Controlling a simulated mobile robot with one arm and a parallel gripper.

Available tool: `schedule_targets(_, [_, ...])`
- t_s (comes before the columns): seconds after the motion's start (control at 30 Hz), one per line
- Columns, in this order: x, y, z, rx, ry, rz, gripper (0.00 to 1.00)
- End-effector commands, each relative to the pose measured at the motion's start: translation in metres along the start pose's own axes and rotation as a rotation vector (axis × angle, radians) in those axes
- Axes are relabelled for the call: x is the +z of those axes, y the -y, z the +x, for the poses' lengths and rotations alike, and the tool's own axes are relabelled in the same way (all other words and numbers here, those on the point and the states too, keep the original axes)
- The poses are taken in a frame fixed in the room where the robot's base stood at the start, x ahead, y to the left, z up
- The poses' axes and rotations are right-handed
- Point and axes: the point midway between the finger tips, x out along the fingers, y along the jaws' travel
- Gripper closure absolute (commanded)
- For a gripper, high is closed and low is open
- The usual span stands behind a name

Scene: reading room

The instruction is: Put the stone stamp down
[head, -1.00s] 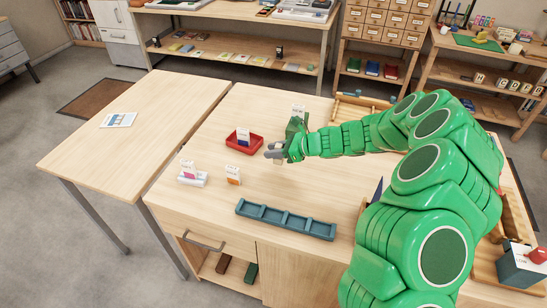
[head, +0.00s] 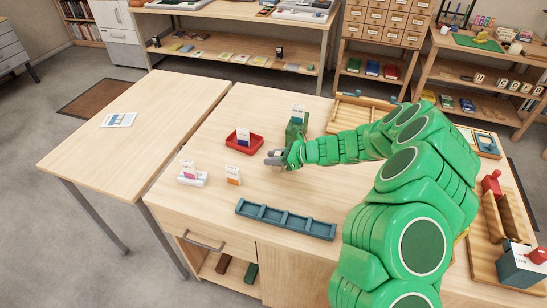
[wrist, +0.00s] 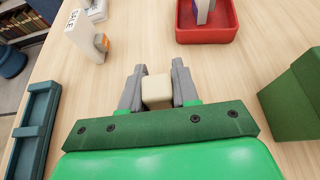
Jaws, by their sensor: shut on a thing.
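My gripper (head: 272,158) is over the light wooden table (head: 265,190), to the right of and just below the red tray. In the wrist view my gripper (wrist: 157,85) is shut on a small cream block, the stone stamp (wrist: 157,92), with a grey finger on each side. In the head view the stamp is mostly hidden by the fingers. I cannot tell whether its underside touches the table.
A red tray (head: 244,144) holding a small box lies beyond the gripper. A green block (head: 297,128) stands close on the right. A blue-grey divided tray (head: 285,219) lies nearer the front.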

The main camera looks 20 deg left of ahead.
Motion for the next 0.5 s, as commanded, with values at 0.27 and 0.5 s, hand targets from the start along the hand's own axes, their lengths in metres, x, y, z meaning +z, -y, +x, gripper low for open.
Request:
schedule_targets(0.27, [-0.0003, -0.0001, 0.0002, 0.000, 0.000, 0.000, 0.45])
schedule_targets(0.5, [0.0006, -0.0001, -0.0003, 0.000, 0.000, 0.000, 0.45])
